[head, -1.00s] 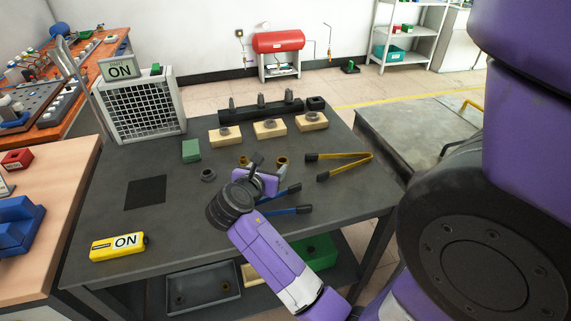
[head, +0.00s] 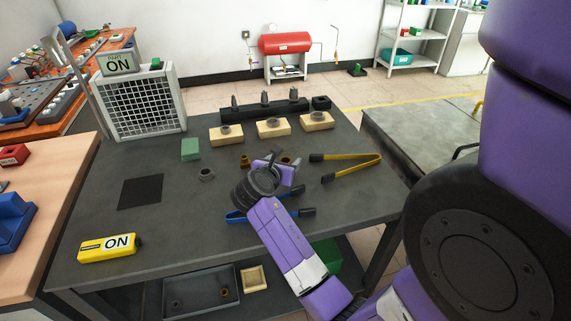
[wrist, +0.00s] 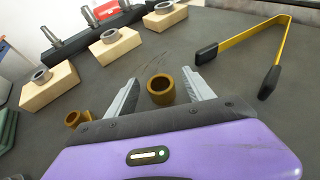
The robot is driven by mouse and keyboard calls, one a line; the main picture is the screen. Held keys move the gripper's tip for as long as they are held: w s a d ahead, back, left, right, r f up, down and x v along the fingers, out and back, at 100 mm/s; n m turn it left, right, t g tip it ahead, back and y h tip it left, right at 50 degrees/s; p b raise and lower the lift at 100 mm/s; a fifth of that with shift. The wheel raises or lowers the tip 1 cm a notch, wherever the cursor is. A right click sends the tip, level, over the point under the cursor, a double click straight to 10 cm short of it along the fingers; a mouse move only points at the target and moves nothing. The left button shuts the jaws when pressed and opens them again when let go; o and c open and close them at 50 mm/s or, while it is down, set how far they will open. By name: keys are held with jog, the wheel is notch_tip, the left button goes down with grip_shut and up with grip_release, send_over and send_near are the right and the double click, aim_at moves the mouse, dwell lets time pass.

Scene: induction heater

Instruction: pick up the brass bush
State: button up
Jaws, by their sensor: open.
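A brass bush (wrist: 161,92), a short hollow ring, stands upright on the dark table between the two fingers of my gripper (wrist: 158,78) in the wrist view. The fingers are apart, with visible gaps to the bush on both sides. In the head view that brass bush (head: 287,160) shows just beyond my gripper (head: 279,166), partly hidden. A second brass piece (wrist: 76,118) lies left of my gripper, outside the fingers; the head view shows it too (head: 244,161).
Yellow-handled tongs (wrist: 245,45) lie to the right. Blue tongs (head: 238,216) lie under my arm. Several wooden blocks with grey rings (head: 273,129) stand behind, before a black rack (head: 250,109). A grey ring (head: 206,174) and green block (head: 191,149) are to the left.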

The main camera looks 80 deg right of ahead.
jog(key=shift+d+f, duration=0.15)
jog(key=shift+d, duration=0.2)
jog(key=shift+c, duration=0.2)
grip_shut()
notch_tip(320, 180, up, 20)
jog(key=p, duration=0.3)
dwell(0.3)
jog(key=shift+a, duration=0.1)
